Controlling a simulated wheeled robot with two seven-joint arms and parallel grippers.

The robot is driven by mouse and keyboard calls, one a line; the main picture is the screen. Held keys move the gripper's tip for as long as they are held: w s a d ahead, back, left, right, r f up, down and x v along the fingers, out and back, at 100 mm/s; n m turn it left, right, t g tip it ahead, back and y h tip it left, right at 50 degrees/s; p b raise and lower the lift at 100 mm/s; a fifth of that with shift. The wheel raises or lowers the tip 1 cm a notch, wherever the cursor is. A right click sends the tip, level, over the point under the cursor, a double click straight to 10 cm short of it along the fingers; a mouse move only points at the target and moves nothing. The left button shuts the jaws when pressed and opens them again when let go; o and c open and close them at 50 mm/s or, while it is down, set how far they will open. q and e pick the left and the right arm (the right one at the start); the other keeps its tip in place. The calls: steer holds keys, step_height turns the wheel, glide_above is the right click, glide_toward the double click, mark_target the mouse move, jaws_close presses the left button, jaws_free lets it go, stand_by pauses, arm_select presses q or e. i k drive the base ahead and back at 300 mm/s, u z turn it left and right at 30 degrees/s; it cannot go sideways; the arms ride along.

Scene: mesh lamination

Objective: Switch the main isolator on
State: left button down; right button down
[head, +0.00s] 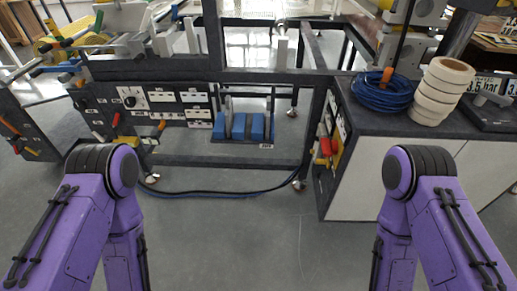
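A red part with yellow beside it (326,147) is on the dark left side of the cabinet at the right. It may be the main isolator, but it is too small to read a label or its position. A dark control panel (165,118) under the machine at the left carries white labels and a round knob (130,101); I cannot tell whether this knob is the isolator. Both my purple arms stand in the foreground, bent, well short of the machine. Neither gripper shows.
A blue hose coil (382,97) and a stack of cream rolls (437,96) sit on the cabinet top (425,123). Blue pedals (238,127) stand low under the machine. A dark hose (225,192) lies on the floor. The grey floor (262,240) between my arms is clear.

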mark_target(331, 148)
steer(key=u, duration=0.55)
steer(key=k, duration=0.75)
steer(key=u, duration=0.55)
steer(key=i, duration=0.85)
steer(key=z, duration=0.5)
steer(key=i, duration=0.85)
steer(key=z, duration=1.35)
steer(key=i, duration=0.45)
steer(key=z, duration=0.5)
